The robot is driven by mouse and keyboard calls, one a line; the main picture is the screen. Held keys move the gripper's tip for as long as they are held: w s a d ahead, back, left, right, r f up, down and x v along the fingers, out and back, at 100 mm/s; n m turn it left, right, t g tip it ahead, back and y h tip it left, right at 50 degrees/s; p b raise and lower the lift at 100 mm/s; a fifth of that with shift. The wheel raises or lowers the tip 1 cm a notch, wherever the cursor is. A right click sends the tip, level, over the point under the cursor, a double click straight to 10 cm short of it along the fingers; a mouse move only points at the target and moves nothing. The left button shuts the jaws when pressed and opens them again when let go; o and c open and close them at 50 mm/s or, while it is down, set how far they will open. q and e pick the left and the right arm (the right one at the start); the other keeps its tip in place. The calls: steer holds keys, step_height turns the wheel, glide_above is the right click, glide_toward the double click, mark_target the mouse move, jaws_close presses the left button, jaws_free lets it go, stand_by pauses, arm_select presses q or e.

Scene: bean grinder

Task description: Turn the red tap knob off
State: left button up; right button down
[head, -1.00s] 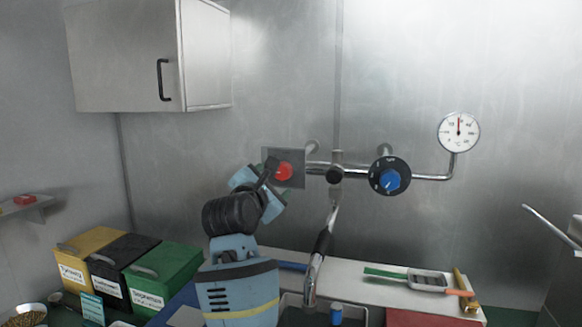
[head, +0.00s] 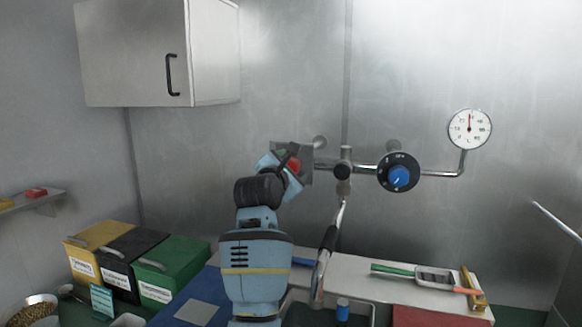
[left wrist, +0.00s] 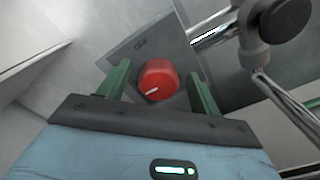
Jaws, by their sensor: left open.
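The red tap knob (head: 293,165) sits on a square grey plate (head: 307,176) on the back wall, at the left end of the pipe. In the left wrist view the knob (left wrist: 158,79) has a white pointer mark, and the plate (left wrist: 138,45) bears small lettering, which looks like "OFF". My left gripper (head: 285,160) is at the knob, partly hiding it in the head view. In the left wrist view its two green fingers (left wrist: 158,82) are open, one on each side of the knob, with gaps visible. My right gripper is not in view.
A blue knob (head: 400,177) on a black dial and a round gauge (head: 469,129) are to the right on the pipe. A faucet (head: 327,255) hangs just right of my left arm. Yellow, black and green bins (head: 172,262) stand lower left; a cabinet (head: 150,55) hangs above.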

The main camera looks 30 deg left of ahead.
arm_select(q)
steer(key=shift+w+a, duration=0.15)
steer(key=shift+w, duration=0.25)
steer(key=c, duration=1)
